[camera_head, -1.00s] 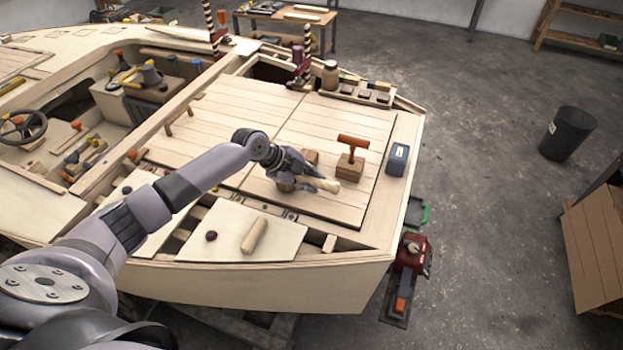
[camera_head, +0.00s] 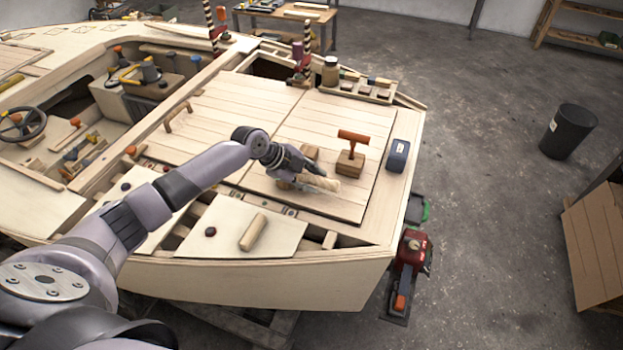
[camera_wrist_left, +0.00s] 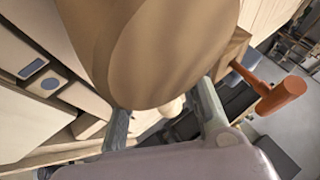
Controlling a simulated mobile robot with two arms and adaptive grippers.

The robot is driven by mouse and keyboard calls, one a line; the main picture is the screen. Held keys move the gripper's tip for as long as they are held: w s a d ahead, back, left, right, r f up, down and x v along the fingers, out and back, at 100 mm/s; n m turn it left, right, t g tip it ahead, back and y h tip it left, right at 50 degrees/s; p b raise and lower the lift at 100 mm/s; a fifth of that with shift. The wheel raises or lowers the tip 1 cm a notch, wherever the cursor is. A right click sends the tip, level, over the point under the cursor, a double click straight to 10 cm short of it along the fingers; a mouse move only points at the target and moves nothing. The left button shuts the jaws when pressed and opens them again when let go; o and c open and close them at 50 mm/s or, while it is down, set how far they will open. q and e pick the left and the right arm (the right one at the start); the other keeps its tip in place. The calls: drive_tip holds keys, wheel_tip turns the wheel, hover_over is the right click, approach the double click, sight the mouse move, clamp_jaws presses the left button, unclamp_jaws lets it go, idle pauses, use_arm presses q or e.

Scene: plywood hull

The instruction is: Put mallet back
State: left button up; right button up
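A wooden mallet has a brown head (camera_head: 311,152) and a pale rod-like handle (camera_head: 322,183). It is at my left gripper (camera_head: 305,174), above the planked hatch cover (camera_head: 350,108). In the left wrist view the brown head (camera_wrist_left: 160,45) fills the upper middle, very close to the lens. The left gripper's two fingers (camera_wrist_left: 165,118) stand apart on either side of the mallet, and it appears held between them. The exact contact is hidden behind the fingers. My right gripper is not in view.
An orange T-shaped handle (camera_head: 353,137) stands in a wooden block (camera_head: 349,164), just right of the gripper. A blue box (camera_head: 398,155) sits near the deck edge. A pale wooden cylinder (camera_head: 253,232) lies on the front panel. Bare planks lie left of the arm.

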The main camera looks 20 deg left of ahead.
use_arm(q)
drive_tip(key=shift+o, duration=1.1)
drive_tip(key=shift+f, duration=0.1)
drive_tip(key=shift+s+a, duration=0.1)
drive_tip(key=v, duration=1.2)
